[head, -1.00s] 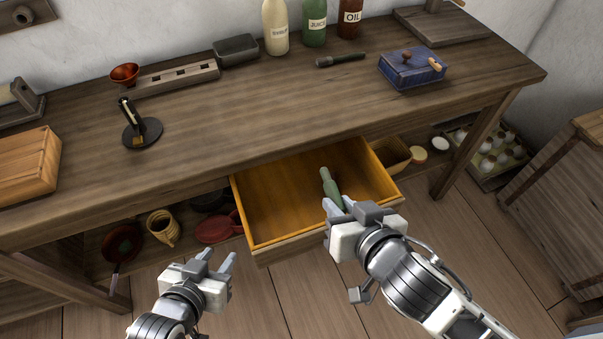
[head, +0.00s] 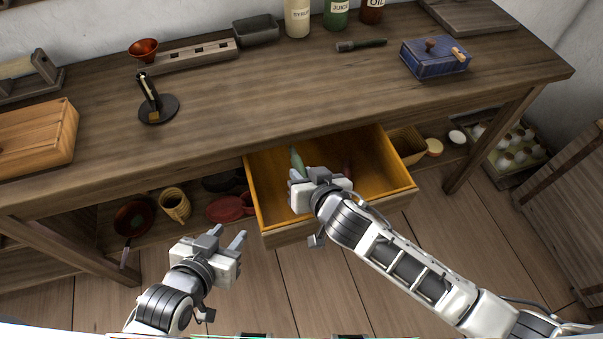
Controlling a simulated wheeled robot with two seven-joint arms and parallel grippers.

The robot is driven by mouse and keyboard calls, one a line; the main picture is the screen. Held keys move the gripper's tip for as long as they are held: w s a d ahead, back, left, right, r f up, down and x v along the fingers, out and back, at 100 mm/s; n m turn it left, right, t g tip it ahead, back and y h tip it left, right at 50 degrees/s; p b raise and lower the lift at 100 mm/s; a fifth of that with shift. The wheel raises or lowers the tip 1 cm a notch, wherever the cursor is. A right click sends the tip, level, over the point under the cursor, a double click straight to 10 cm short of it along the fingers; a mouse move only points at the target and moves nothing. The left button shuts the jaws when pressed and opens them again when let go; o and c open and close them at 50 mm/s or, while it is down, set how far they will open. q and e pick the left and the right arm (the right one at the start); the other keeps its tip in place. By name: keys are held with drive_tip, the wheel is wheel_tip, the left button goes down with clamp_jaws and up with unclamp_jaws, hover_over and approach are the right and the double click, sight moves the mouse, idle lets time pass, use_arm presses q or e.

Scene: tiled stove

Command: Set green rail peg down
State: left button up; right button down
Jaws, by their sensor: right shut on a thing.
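A green peg (head: 297,160) sticks out from the jaws of my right gripper (head: 297,177), which is shut on it. The gripper is over the left part of the open drawer (head: 275,226), and its body hides the peg's lower part. I cannot tell whether the peg touches the drawer floor. My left gripper (head: 229,237) is open and empty, in front of the table and left of the drawer. A wooden rail (head: 190,57) with several square holes lies at the back of the tabletop.
On the table are a dark peg-like tool (head: 360,45), a blue box (head: 435,58), a black stand (head: 158,108) and a wooden crate (head: 35,138). The middle tabletop is clear.

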drive_tip(key=shift+w+a+f, duration=0.3)
drive_tip(key=shift+w+f, duration=0.25)
drive_tip(key=shift+f, duration=0.15)
drive_tip(key=shift+f+b, duration=0.6)
drive_tip(key=shift+f, duration=0.05)
drive_tip(key=c, duration=1.3)
unclamp_jaws()
drive_tip(key=shift+r, duration=0.1)
